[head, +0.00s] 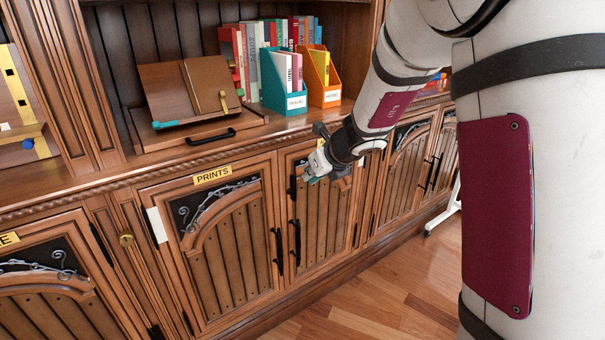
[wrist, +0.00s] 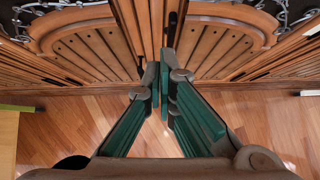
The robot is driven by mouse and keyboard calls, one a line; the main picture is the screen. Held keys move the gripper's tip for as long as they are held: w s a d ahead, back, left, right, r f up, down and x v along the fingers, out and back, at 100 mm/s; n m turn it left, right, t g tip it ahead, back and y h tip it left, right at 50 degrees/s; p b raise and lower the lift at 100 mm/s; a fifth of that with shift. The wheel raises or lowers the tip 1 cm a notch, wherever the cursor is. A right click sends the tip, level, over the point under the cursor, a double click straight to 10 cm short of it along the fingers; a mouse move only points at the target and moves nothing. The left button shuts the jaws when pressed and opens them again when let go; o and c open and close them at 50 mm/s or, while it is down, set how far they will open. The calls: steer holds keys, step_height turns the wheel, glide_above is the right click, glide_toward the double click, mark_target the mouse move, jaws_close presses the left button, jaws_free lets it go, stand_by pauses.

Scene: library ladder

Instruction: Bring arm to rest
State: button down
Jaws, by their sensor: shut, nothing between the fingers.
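My arm reaches in from the right in the head view. My gripper (head: 312,172) hangs in front of the cabinet doors, just below the counter edge. In the wrist view my gripper (wrist: 164,82) shows its green-padded fingers brought together, with nothing held between them. Behind the fingertips are the wooden cabinet doors and a dark door handle; I cannot tell whether the fingers touch them.
The counter holds a wooden book stand (head: 190,90), a teal TRAVEL file box (head: 285,98) and an orange file box (head: 324,90). Below are closed doors, one with a PRINTS label (head: 212,175). The wooden floor (head: 375,300) in front is clear.

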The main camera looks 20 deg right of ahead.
steer(key=s+a+r+n+g+y, duration=0.1)
steer(key=s+a+r+n, duration=0.3)
steer(key=s+n, duration=0.3)
steer(key=s+a+r+n+g+y, duration=0.25)
steer(key=s+a+n, duration=0.2)
steer(key=s, duration=0.35)
steer(key=s+a+r+n+g+y, duration=0.1)
steer(key=s+a+r+n, duration=0.25)
steer(key=s+n, duration=0.4)
steer(key=s+d+f+n+g+h, duration=0.1)
steer(key=s+d+n+h, duration=0.15)
steer(key=s+n, duration=0.4)
steer(key=s+d+f+n+g+h, duration=0.1)
steer(key=s+d+n+h, duration=0.15)
steer(key=s, duration=0.75)
steer(key=s+d+f+n+g+h, duration=0.1)
steer(key=s+d+n+g+h, duration=0.1)
steer(key=s+d+n, duration=0.45)
step_height(320, 180, up, 30)
steer(key=s+a+m+t+p, duration=0.1)
steer(key=t+p, duration=0.3)
steer(key=p, duration=2.3)
steer(key=shift+s+a+m+p, duration=0.35)
steer(key=shift+s+a+p, duration=0.05)
steer(key=shift+s, duration=0.15)
